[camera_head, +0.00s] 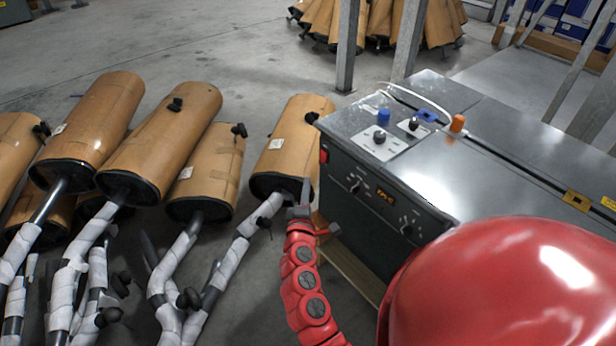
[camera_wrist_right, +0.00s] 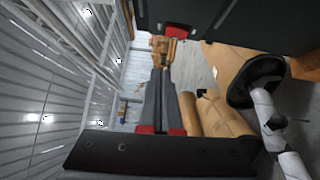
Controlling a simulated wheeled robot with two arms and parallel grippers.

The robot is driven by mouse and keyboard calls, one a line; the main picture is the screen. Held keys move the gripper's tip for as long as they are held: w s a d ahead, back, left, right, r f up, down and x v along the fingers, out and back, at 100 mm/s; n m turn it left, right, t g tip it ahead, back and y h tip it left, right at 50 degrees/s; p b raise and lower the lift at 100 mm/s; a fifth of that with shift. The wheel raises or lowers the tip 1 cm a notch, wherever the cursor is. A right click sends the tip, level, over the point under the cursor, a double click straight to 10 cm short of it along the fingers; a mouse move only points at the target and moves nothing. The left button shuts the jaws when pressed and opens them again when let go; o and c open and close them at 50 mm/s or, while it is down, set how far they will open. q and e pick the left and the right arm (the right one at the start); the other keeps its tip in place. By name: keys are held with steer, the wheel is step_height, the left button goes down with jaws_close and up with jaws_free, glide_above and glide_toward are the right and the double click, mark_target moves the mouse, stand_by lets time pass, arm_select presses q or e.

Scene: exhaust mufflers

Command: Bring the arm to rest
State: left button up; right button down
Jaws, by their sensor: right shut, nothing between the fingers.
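My right arm is red and comes up from the bottom of the head view. Its dark gripper (camera_head: 304,190) is in the gap between the nearest brown muffler and the grey machine. In the right wrist view the gripper's two dark fingers (camera_wrist_right: 161,80) lie together, shut and empty. The nearest muffler (camera_head: 292,135) is a brown-wrapped cylinder with a white-wrapped pipe, just behind and left of the gripper. I cannot tell whether they touch. My left gripper is in neither view.
Several more mufflers (camera_head: 158,146) lie on the concrete floor at left, pipes toward me. The grey machine (camera_head: 385,195), with knobs and a metal top, stands close on the right. Metal posts (camera_head: 347,45) and more mufflers (camera_head: 384,20) are behind. Open floor (camera_head: 220,45) lies at back left.

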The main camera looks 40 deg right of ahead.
steer(key=shift+s+a, duration=0.2)
stand_by(0.4)
